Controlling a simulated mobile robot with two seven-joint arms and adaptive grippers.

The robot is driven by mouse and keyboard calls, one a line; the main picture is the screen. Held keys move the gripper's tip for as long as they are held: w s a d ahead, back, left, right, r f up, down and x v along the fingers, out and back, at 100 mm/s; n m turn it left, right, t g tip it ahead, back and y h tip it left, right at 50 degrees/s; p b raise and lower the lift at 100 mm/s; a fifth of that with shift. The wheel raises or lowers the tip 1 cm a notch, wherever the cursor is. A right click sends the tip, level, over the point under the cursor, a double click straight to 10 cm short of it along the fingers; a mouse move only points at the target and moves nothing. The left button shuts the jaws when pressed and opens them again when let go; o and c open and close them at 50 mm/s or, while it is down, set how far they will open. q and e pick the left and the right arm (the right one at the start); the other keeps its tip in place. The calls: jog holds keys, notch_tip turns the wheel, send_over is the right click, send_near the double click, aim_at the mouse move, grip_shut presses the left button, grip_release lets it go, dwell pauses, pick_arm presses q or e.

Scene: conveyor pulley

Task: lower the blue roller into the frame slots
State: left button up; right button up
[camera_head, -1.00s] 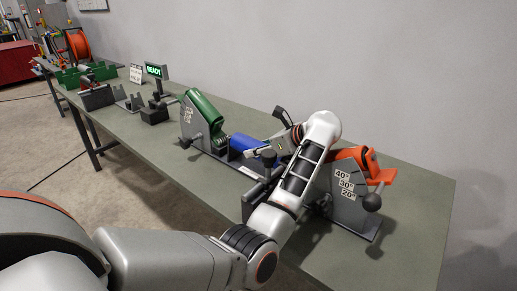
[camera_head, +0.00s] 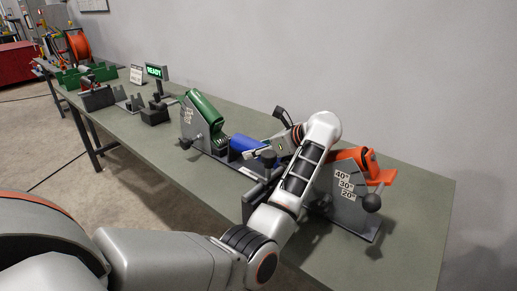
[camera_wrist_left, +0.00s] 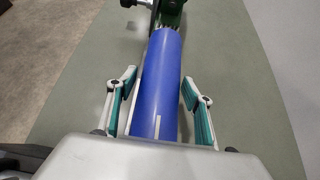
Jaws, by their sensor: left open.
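The blue roller (camera_head: 246,145) lies low between the green-topped end stand (camera_head: 203,120) and the orange-topped stand (camera_head: 349,190) on the bench. In the left wrist view the roller (camera_wrist_left: 160,80) runs away from the camera toward the green stand. My left gripper (camera_head: 268,153) is over the roller. In the left wrist view its two teal-padded fingers (camera_wrist_left: 161,88) are open, one on each side of the roller, with gaps to it. My arm hides the roller's near end, so its seat in the frame slot there cannot be seen. My right gripper is not in view.
The grey-green bench (camera_head: 400,235) has free room at its right end and along the wall. A green READY sign (camera_head: 154,71), a dark block stand (camera_head: 154,114) and other fixtures stand farther left. A black knob (camera_head: 372,203) sticks out from the orange stand.

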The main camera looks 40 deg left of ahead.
pick_arm(q)
jog(key=shift+p+v, duration=0.45)
jog(key=shift+v, duration=1.3)
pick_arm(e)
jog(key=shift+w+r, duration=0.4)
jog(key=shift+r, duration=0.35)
pick_arm(q)
jog(key=o, duration=0.6)
jog(key=shift+f, duration=0.35)
jog(key=o, duration=0.4)
jog(key=shift+r, duration=0.2)
jog(key=shift+c, duration=0.2)
jog(key=o, duration=0.4)
jog(key=shift+r, duration=0.1)
jog(key=shift+o, duration=0.3)
